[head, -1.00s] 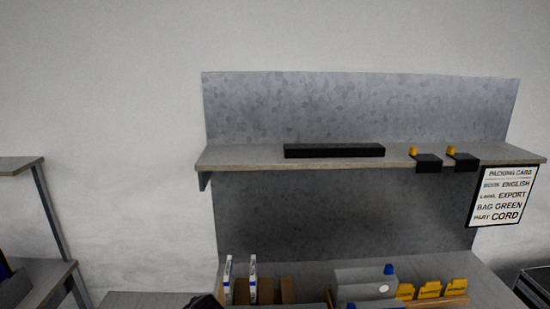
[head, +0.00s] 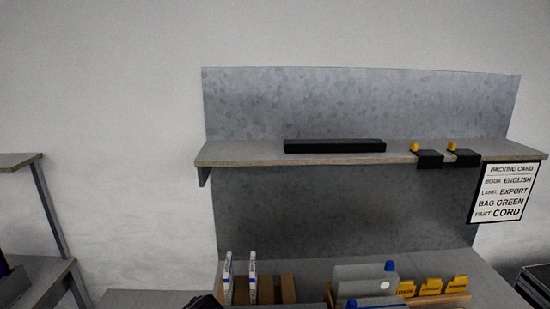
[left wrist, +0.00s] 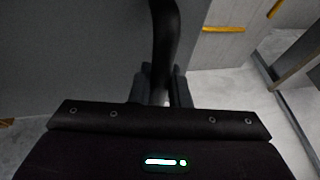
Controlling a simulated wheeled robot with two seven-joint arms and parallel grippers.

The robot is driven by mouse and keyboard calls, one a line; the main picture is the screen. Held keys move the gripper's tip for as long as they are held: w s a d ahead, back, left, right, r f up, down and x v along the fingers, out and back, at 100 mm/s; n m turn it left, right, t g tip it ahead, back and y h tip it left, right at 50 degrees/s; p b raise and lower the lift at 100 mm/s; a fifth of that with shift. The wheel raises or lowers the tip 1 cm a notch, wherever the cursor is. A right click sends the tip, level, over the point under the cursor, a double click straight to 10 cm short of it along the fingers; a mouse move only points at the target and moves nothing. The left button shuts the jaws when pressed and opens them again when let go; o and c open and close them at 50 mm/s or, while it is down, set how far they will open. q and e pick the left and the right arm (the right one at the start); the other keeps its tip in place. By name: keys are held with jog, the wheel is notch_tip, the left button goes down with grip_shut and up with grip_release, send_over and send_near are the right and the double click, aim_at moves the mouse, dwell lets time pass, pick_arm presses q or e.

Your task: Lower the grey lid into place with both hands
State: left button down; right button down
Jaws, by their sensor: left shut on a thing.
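My left gripper (left wrist: 162,88) shows in the left wrist view, its two dark fingers closed around a thick black curved bar (left wrist: 166,35), which looks like a handle. A large flat grey surface (left wrist: 75,50) fills the left of that view; I cannot tell whether it is the lid. In the head view, a grey box-like thing (head: 362,274) with a blue knob (head: 389,266) stands on the bench at the bottom; I cannot tell whether it is the lid either. My right gripper is not in view.
A shelf (head: 240,154) above the bench holds a long black bar (head: 335,146) and two black blocks with yellow tops. A packing card (head: 504,192) hangs at the right. White-and-blue upright items (head: 253,277) and yellow-tabbed bins (head: 431,287) stand on the bench. Another shelf unit (head: 50,210) is at left.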

pick_arm(q)
jog(key=shift+r, duration=0.1)
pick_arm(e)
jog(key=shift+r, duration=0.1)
pick_arm(q)
jog(key=c, duration=1.3)
grip_release()
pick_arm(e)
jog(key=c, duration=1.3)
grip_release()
pick_arm(q)
jog(key=shift+r, duration=0.2)
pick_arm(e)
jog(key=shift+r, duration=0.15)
pick_arm(q)
jog(key=shift+r+p, duration=2)
jog(key=shift+p, duration=0.2)
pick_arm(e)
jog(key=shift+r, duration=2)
pick_arm(q)
jog(key=shift+r, duration=1)
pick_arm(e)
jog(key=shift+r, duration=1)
